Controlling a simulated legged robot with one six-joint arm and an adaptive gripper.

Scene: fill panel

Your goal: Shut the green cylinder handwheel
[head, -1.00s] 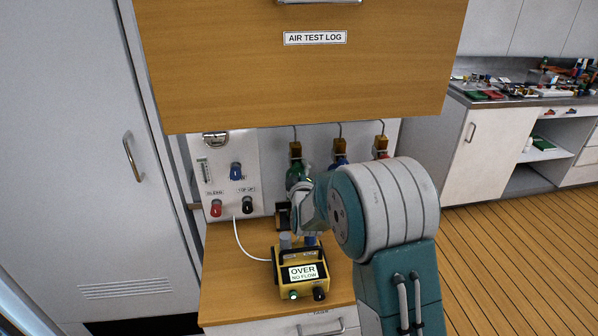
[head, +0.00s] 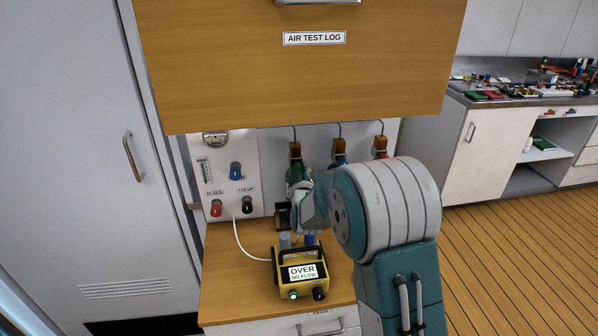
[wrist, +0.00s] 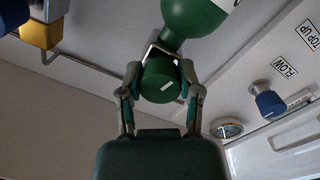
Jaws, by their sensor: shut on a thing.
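The green handwheel (wrist: 158,78) is a round knob with a white mark on its face. In the wrist view it sits between the two fingers of my gripper (wrist: 162,86), which are shut on its sides. The rounded green cylinder (wrist: 192,16) shows just beyond the handwheel at the top of that view. In the head view, a green part of the cylinder (head: 294,173) shows below the left brass-coloured block, at the end of my arm. My wrist and arm hide the handwheel and fingertips there.
A white panel (head: 242,150) with red, blue and black knobs stands left of the cylinder. A yellow meter (head: 300,271) reading "OVER NO FLOW" sits on the wooden counter below. A wooden cabinet (head: 300,80) overhangs the cylinders. A blue cylinder (wrist: 12,14) is alongside.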

